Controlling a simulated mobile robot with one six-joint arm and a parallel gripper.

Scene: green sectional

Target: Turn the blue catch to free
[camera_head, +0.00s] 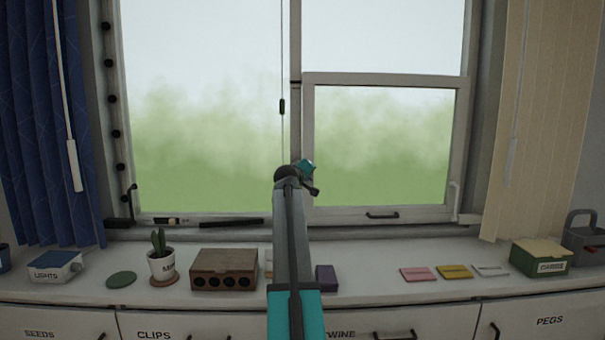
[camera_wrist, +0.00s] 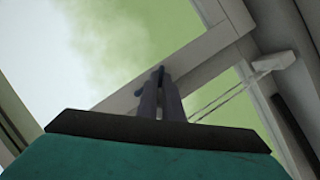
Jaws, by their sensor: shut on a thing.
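The blue catch (camera_wrist: 161,69) shows in the wrist view as a small dark blue piece at the tips of my fingers, against a pale window frame bar (camera_wrist: 205,50). Another bit of blue (camera_wrist: 138,93) shows just left of the fingers. My gripper (camera_wrist: 160,80) is shut on the catch, with its two grey fingers close together. My fingers cover most of the catch, so which way it is turned cannot be told. In the head view my arm reaches up to the window's middle post (camera_head: 296,120), and the catch is hidden behind it.
The right lower sash (camera_head: 385,78) has a dark handle (camera_head: 381,215) on its bottom rail. A cord (camera_head: 282,60) hangs left of the post. On the sill counter stand a cactus pot (camera_head: 161,265), a brown box (camera_head: 224,270), a purple block (camera_head: 326,278) and a green box (camera_head: 540,257).

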